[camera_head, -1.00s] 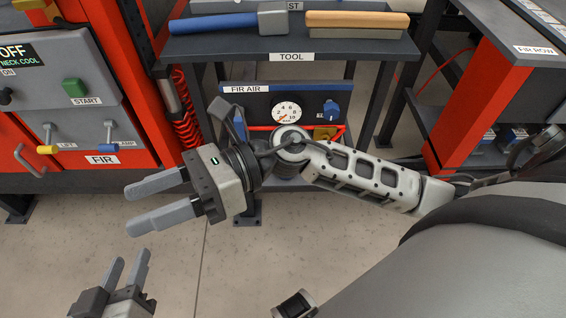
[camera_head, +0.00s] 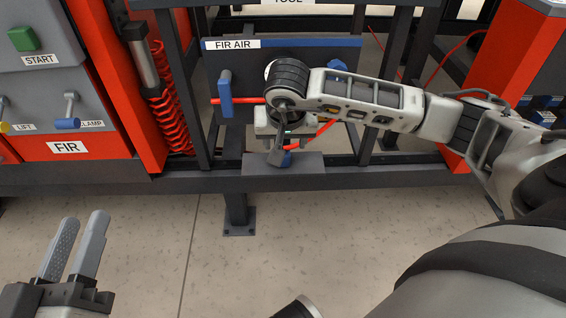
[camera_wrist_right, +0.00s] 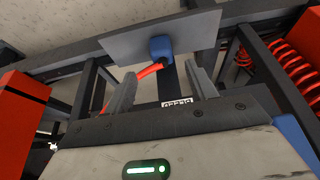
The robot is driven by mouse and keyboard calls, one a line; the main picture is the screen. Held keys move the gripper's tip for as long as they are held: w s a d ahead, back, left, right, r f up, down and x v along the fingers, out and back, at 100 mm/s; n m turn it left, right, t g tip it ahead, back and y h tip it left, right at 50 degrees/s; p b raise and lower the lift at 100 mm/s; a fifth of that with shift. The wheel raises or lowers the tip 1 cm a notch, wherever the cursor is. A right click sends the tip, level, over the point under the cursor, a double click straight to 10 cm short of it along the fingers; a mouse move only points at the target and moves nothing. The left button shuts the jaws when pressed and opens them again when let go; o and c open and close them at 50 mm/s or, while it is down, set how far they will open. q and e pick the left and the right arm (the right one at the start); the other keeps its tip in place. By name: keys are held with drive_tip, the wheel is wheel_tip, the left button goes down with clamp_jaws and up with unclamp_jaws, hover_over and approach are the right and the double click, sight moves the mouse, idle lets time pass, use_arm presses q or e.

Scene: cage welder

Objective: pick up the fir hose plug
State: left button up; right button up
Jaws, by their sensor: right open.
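The blue plug (camera_wrist_right: 160,48) sits at the end of a red hose, against a grey plate in the right wrist view. In the head view a small blue patch of it (camera_head: 287,158) shows below my right wrist. My right gripper (camera_wrist_right: 162,73) is open and empty, its two fingers apart, with the plug just beyond and between their tips. In the head view the right fingers are mostly hidden by my wrist. My left gripper (camera_head: 84,218) is low at the left over the floor, with a gap between its fingers and nothing in it.
The FIR AIR panel (camera_head: 225,70) stands behind my right wrist, with a blue lever (camera_head: 225,93) at its left. The grey ledge (camera_head: 300,165) and frame posts are close by. A red coiled hose (camera_head: 172,115) hangs left. The floor (camera_head: 150,240) in front is clear.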

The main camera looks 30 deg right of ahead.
drive_tip(key=shift+b+x, duration=0.3)
drive_tip(key=shift+x, duration=0.95)
drive_tip(key=b+x, duration=0.2)
drive_tip(key=x, duration=0.2)
drive_tip(key=shift+w+f+b, duration=0.15)
drive_tip(key=shift+w+b, duration=0.05)
drive_tip(key=shift+b, duration=0.15)
drive_tip(key=shift+w+f, duration=0.15)
drive_tip(key=shift+f, duration=0.05)
use_arm(q)
wheel_tip(320, 180, up, 7)
drive_tip(key=m+t+h, duration=0.3)
drive_tip(key=m+h, duration=0.1)
drive_tip(key=m, duration=0.2)
drive_tip(key=shift+a+m, duration=0.2)
drive_tip(key=shift+m, duration=0.1)
use_arm(e)
drive_tip(key=c, duration=1.1)
